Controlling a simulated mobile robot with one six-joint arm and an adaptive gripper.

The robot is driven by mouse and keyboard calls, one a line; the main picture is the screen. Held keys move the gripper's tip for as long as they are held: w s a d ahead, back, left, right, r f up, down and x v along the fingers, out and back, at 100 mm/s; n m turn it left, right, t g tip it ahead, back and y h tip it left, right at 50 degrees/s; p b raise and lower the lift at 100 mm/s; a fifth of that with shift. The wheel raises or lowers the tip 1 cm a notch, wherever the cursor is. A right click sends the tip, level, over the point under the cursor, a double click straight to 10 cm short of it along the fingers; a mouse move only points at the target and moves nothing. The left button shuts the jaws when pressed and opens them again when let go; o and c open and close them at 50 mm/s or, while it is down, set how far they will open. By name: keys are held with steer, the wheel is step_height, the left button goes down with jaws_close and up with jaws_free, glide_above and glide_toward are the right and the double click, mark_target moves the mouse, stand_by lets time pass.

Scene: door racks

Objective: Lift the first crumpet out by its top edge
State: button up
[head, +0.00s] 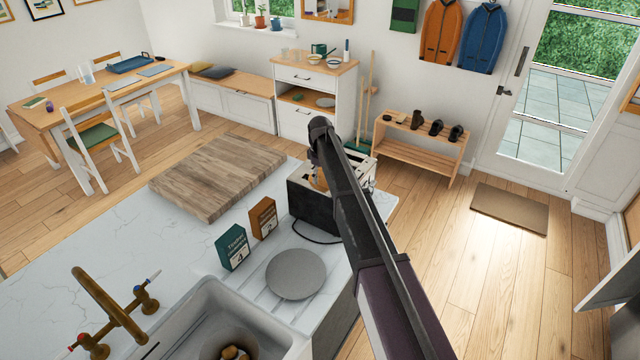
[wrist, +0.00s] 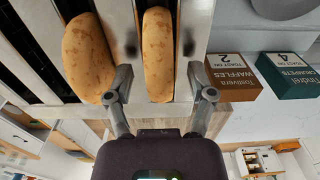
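Two browned crumpets stand in slots of the toaster (head: 310,207) on the counter. In the wrist view, one crumpet (wrist: 157,50) is between the fingers of my gripper (wrist: 160,84). The other crumpet (wrist: 88,55) is to the left, outside the left finger. My gripper is open, with a visible gap between each finger and the middle crumpet. In the head view, my gripper (head: 318,160) is over the toaster, and my arm hides part of it. Only a bit of crumpet (head: 319,181) shows there.
A grey plate (head: 294,274) lies in front of the toaster. An orange waffle box (head: 263,218) and a green crumpet box (head: 233,248) stand to its left. A wooden board (head: 218,176) lies farther left; a sink with a brass tap (head: 110,305) is nearer.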

jaws_close()
steer(key=shift+r, duration=0.2)
step_height(320, 180, up, 10)
steer(key=p, duration=1)
steer(key=shift+f, duration=0.2)
stand_by(0.5)
